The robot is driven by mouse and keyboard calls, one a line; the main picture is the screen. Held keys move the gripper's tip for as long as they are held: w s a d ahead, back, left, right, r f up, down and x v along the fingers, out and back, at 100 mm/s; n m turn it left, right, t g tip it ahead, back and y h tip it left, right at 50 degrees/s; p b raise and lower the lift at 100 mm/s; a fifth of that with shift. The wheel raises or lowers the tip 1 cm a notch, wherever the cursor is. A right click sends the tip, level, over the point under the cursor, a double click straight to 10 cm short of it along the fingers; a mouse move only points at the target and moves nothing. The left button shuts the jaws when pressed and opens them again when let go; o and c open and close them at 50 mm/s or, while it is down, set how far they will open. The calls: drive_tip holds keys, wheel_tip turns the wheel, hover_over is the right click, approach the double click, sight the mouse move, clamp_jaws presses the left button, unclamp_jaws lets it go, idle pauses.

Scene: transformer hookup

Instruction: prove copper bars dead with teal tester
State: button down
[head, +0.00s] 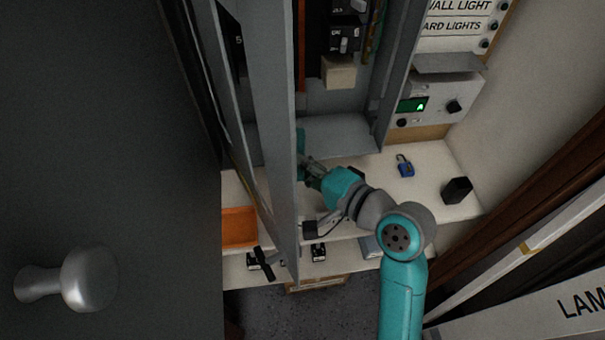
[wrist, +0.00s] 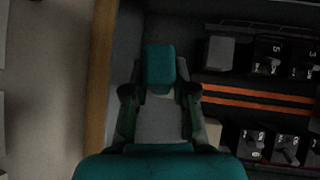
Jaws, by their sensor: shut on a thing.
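The teal tester (wrist: 159,66) sits between the fingertips of my gripper (wrist: 160,92), which is shut on it in the wrist view. In the head view, my gripper (head: 311,172) is inside the lower part of the open grey cabinet, partly behind its door. A sliver of the tester (head: 301,140) shows there. Two orange copper bars (wrist: 256,92) run across the cabinet, to the right of the tester in the wrist view, with a visible gap from it. One copper bar (head: 301,45) shows upright beside the door edge in the head view; the rest is hidden.
The grey cabinet door (head: 262,95) stands open close to my gripper's left. A blue padlock (head: 405,167) and black block (head: 457,190) lie on the bench. An orange tray (head: 238,227) is at left. A panel with a green display (head: 412,105) reads "A".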

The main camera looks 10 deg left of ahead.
sight(299, 150)
drive_tip(key=shift+w+a, duration=0.25)
drive_tip(key=shift+w, duration=0.7)
drive_tip(key=shift+w+a, duration=0.25)
drive_tip(key=shift+w, duration=0.65)
drive_tip(key=shift+w+a, duration=0.15)
drive_tip(key=shift+w, duration=0.4)
idle(0.7)
drive_tip(key=shift+s, duration=0.1)
